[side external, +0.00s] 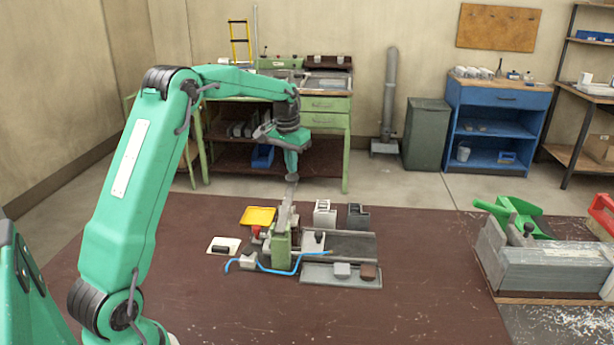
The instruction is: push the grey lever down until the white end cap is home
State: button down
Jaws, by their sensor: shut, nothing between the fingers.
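My green arm reaches over from the left, and my gripper (292,179) points down, shut and empty, above the green clamp (281,246) on the brown table. A grey lever (284,215) stands steeply up from the clamp. Its upper end is just below my fingertips; I cannot tell whether they touch. The white end cap is too small to make out surely among the small parts around the clamp, so I cannot tell how it sits.
A yellow tray (258,216) lies behind left of the clamp. Grey blocks (325,214) stand behind it. A blue cord (288,271) runs in front, beside a grey tray (340,281). A grey box-like fixture (554,268) stands right. The table's front middle is clear.

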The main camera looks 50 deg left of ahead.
aim_at(292, 177)
jog(key=shift+f, duration=0.1)
jog(key=shift+f, duration=1.8)
jog(key=shift+r, duration=4.3)
jog(key=shift+d+r, duration=0.1)
